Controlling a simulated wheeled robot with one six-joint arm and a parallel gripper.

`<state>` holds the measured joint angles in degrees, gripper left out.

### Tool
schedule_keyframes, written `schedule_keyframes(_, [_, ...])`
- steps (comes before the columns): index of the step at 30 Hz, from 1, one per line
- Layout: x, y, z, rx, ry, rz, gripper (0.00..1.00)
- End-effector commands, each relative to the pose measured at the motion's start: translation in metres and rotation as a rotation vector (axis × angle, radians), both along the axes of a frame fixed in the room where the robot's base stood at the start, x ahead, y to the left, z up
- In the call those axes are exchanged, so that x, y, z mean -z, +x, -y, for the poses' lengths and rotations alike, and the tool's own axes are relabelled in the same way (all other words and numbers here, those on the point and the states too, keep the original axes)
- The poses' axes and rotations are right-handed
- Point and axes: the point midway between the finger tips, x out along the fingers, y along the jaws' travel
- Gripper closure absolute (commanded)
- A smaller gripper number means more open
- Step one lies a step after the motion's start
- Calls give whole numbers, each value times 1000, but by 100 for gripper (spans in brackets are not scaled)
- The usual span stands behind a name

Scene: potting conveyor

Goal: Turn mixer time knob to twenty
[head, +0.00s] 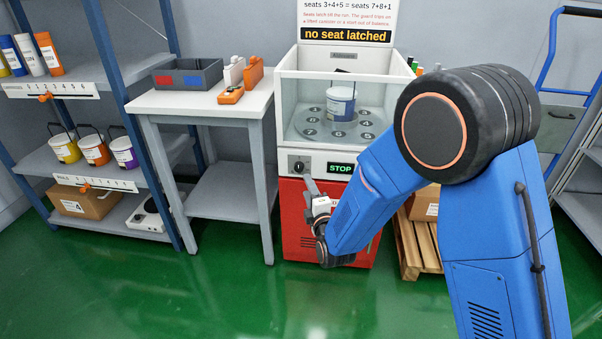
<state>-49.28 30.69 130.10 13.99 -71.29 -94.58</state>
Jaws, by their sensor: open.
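The mixer (329,240) is a red cabinet with a white control band and a clear-walled chamber on top. Its round dark knob (298,167) sits at the left of the control band. The knob's scale marks are too small to read. A display (340,168) right of the knob shows STOP in green. My gripper (306,181) is open, with its fingertips just below and right of the knob. I cannot tell whether they touch the panel.
A sign (346,22) above the mixer reads "no seat latched". A grey table (190,103) with a grey bin (188,74) and orange tools stands left. Shelves (95,180) with paint buckets are farther left. A wooden pallet (418,245) lies right. Green floor in front is clear.

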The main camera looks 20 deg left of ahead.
Motion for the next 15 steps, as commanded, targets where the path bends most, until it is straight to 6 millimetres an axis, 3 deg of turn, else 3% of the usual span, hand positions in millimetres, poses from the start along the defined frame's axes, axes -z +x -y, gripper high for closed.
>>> schedule_keyframes(15, [0,69,-50,0,1,2,53])
